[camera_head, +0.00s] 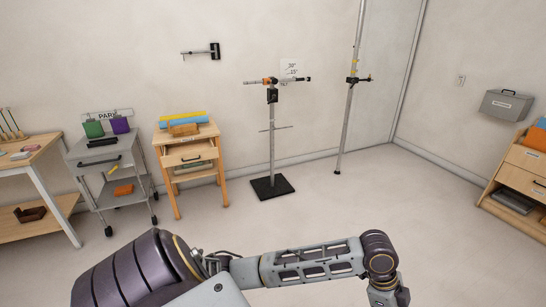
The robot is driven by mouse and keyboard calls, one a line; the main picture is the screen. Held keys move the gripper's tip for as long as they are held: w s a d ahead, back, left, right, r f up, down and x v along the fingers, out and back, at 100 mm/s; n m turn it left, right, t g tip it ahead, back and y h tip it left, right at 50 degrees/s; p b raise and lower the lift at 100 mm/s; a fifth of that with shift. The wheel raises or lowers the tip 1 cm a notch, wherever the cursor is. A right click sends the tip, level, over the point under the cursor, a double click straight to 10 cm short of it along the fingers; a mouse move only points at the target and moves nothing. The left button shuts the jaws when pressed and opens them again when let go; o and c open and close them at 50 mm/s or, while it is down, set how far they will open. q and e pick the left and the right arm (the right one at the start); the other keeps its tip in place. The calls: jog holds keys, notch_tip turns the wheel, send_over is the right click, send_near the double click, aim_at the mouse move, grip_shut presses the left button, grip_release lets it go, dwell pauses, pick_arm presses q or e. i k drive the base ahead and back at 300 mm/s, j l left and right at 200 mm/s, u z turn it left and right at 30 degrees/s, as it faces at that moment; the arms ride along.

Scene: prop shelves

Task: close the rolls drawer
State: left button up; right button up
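A light wooden stand (215,133) is against the back wall, with yellow and blue rolled or folded items (183,119) on top. No label reading rolls is legible. One of my arms crosses the bottom of the head view, from lower left to lower right, far in front of the stand. Its gripper is out of frame, and the other gripper does not show either.
A grey wheeled cart (78,150) with its own handled drawer stands left of the stand, beside a wooden table (50,148). A pole on a black base (272,187) stands to the right. A wooden cabinet (526,158) is at far right. The middle floor is clear.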

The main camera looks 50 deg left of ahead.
aim_at(190, 150)
jog(key=l+u, duration=0.1)
jog(key=u, duration=0.65)
